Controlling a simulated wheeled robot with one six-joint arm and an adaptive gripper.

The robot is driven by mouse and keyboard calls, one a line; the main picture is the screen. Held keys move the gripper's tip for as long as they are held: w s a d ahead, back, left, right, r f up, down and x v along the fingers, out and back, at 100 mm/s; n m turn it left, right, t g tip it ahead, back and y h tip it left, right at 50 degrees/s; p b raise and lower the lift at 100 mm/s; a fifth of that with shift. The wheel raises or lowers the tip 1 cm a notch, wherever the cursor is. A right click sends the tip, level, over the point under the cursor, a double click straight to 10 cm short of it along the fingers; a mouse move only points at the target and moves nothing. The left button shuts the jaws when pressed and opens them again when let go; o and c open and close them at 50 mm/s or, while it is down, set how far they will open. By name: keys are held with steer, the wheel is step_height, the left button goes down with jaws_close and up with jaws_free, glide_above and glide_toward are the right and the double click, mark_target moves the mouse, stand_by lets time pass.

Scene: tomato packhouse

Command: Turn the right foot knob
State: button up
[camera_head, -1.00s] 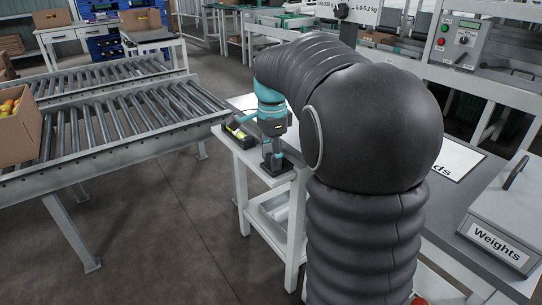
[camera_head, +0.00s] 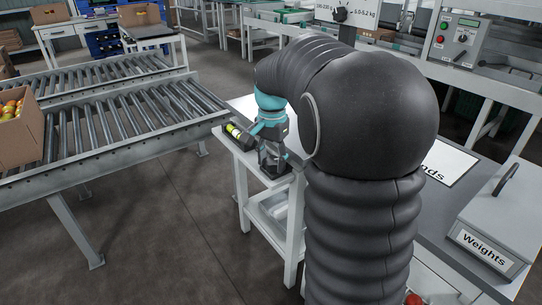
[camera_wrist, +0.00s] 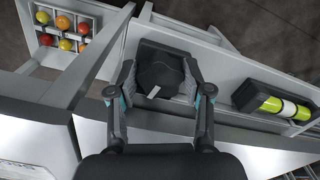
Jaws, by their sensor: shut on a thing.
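A black round knob (camera_wrist: 160,75) with a short white mark on its face sits on a dark square base on the light bench. My gripper (camera_wrist: 159,87) has one finger on each side of the knob and is shut on it. The white mark slants toward the lower left in the wrist view. In the head view my gripper (camera_head: 272,160) points down at the bench's near left corner; the knob is mostly hidden there by the fingers. A black spirit level with a yellow-green vial (camera_wrist: 284,107) lies to the right in the wrist view.
The vial also shows left of my gripper in the head view (camera_head: 235,130). A roller conveyor (camera_head: 110,120) runs at the left, with a cardboard box of tomatoes (camera_head: 18,140). A grey Weights box (camera_head: 497,225) stands at the right. A divided tray (camera_wrist: 46,38) holds several coloured fruits.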

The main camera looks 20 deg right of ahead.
mark_target(272, 161)
steer(key=shift+f+n, duration=0.1)
steer(key=shift+n, duration=0.4)
steer(key=o, duration=1.2)
steer(key=shift+c, duration=0.2)
step_height(272, 161, up, 12)
